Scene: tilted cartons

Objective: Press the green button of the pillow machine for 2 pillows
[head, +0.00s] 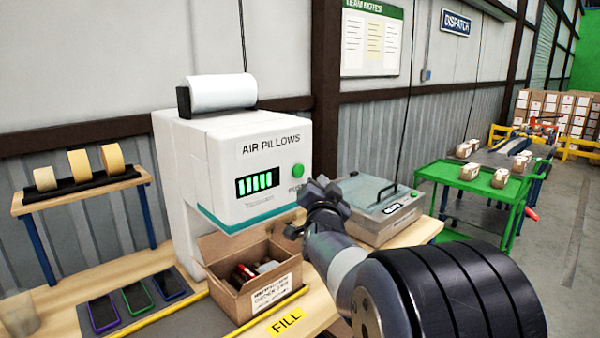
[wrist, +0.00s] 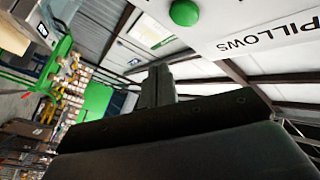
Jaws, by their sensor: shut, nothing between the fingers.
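The white pillow machine (head: 225,160), marked AIR PILLOWS, stands on the bench with a roll of film on top. Its green button (head: 298,170) is at the right of its front face, beside a display with several lit green bars (head: 258,183). In the wrist view the button (wrist: 184,12) shows at the top edge, above the fingers. My gripper (head: 306,205) is shut and empty, just below and a little right of the button in the head view, apart from it. In the wrist view my gripper (wrist: 158,85) points up the picture. An open carton (head: 252,280) with items inside sits below the machine's front.
A grey lidded device (head: 375,208) stands right of the machine, close behind my arm. Several phones (head: 138,295) lie on a dark mat at left, below a rack of tape rolls (head: 80,168). A green cart (head: 470,180) with small cartons stands farther right.

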